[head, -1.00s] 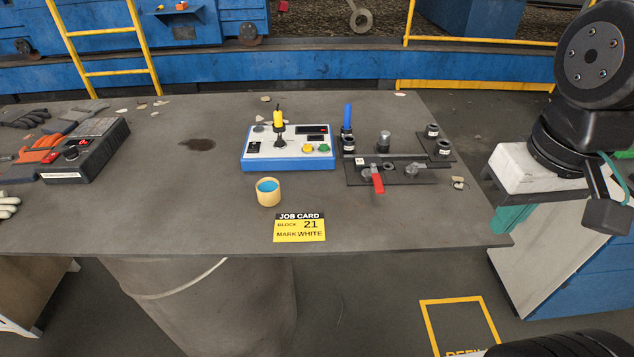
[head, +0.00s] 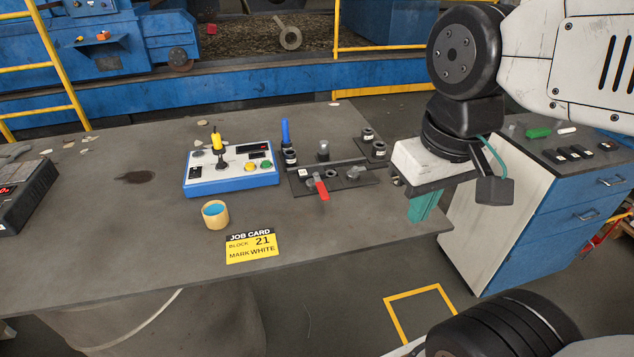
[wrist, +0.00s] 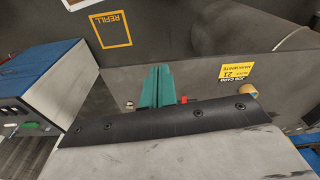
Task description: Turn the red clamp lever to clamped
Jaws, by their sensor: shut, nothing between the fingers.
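The red clamp lever (head: 321,189) is on the dark fixture plate (head: 345,181) on the grey table in the head view. It points toward the table's front edge. In the wrist view a small red bit of the lever (wrist: 184,99) shows just right of the fingers; the rest is hidden behind my gripper. My gripper (head: 419,207) has teal fingers and hangs over the table's right end, right of the fixture and apart from the lever. In the wrist view the teal fingers (wrist: 156,86) lie together, with nothing between them.
A blue and white control box (head: 231,173) stands left of the fixture. A tan cup (head: 215,214) and a yellow job card (head: 251,246) lie in front. Black posts and a blue handle (head: 285,131) rise behind the lever. A blue drawer cabinet (head: 545,215) stands right of the table.

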